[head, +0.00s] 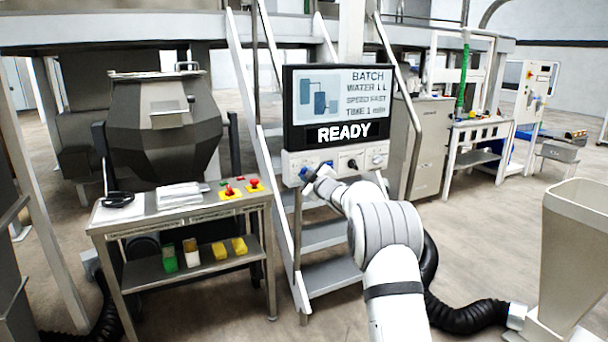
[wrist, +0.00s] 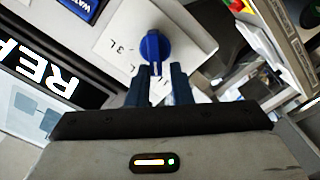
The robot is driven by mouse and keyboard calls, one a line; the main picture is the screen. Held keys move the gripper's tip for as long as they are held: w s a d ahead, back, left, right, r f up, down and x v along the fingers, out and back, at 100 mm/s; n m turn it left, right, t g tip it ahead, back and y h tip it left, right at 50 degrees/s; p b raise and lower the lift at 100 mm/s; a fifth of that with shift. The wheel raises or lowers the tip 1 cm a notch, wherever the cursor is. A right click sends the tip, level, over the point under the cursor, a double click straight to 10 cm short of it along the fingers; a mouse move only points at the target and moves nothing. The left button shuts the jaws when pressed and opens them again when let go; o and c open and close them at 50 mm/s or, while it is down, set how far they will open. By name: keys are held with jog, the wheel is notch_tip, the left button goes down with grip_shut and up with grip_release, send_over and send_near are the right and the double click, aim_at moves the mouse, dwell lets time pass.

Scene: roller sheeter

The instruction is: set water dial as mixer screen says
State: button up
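The mixer screen (head: 337,107) reads BATCH, WATER 1 L, SPEED FAST, TIME 1 min, with READY below. The white dial panel (head: 297,157) sits under it. The blue water dial (wrist: 155,46) is just ahead of my fingertips in the wrist view, its grip ridge pointing down the picture towards them. A 3L mark (wrist: 121,47) shows left of it; other marks are partly cut off or hard to read. My gripper (wrist: 160,72) is open, its two fingers apart near the dial's lower end. In the head view my gripper (head: 309,173) is at the panel's left end.
Black and white dials (head: 351,164) sit further right on the panel. A steel table (head: 135,222) with red buttons stands left, before a dark mixer bowl (head: 165,120). Stairs are behind the panel.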

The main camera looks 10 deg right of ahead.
jog(key=shift+o, duration=1.4)
jog(key=shift+w, duration=0.1)
jog(key=shift+o, duration=0.2)
jog(key=shift+r, duration=0.1)
jog(key=b+v, duration=0.1)
jog(key=v, duration=0.7)
